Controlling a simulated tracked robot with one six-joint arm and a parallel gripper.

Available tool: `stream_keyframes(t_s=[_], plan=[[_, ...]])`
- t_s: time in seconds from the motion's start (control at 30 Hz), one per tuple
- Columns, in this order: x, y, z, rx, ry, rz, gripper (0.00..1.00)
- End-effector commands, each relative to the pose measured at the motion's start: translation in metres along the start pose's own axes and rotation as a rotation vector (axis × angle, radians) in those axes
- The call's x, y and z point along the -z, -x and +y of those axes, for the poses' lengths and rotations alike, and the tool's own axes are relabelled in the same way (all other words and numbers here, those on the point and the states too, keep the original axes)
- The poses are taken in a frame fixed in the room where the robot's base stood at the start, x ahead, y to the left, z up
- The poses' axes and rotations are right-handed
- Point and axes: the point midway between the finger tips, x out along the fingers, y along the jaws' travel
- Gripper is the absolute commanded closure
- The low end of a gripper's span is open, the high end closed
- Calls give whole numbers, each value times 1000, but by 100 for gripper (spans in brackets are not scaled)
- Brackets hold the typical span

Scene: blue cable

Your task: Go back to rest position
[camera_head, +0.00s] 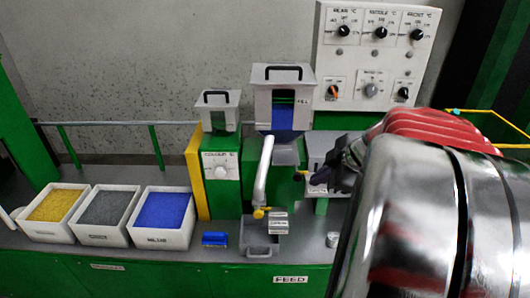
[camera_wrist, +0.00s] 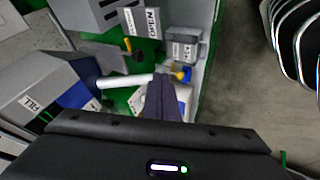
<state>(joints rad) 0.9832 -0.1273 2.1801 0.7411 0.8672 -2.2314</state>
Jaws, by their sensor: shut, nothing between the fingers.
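My gripper (camera_head: 322,178) is at the right of the middle in the head view, at the end of my arm. In the wrist view its dark fingers (camera_wrist: 160,85) are together with nothing between them. They are in front of the green and grey machine, near a white lever (camera_head: 264,172) with a yellow knob. In the wrist view the lever (camera_wrist: 125,81) lies just left of the fingers. Whether the fingers touch anything is unclear. My arm hides the right part of the machine.
Three white bins stand at the left, with yellow (camera_head: 55,205), grey (camera_head: 104,208) and blue (camera_head: 162,210) granules. A hopper (camera_head: 283,83) with blue granules stands mid-scene. A control panel (camera_head: 373,57) with knobs is behind. Open floor (camera_wrist: 240,85) shows at right in the wrist view.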

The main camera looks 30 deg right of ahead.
Motion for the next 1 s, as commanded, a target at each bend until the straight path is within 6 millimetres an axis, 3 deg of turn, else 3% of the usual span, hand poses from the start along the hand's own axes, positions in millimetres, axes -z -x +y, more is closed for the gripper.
stream_keyframes(t_s=[0.37, 0.57, 1.0], plan=[[8, -1, -4, 9, -7, 1, 100], [42, -3, -25, 50, -68, -3, 100], [123, 3, -102, 141, -280, -63, 100]])
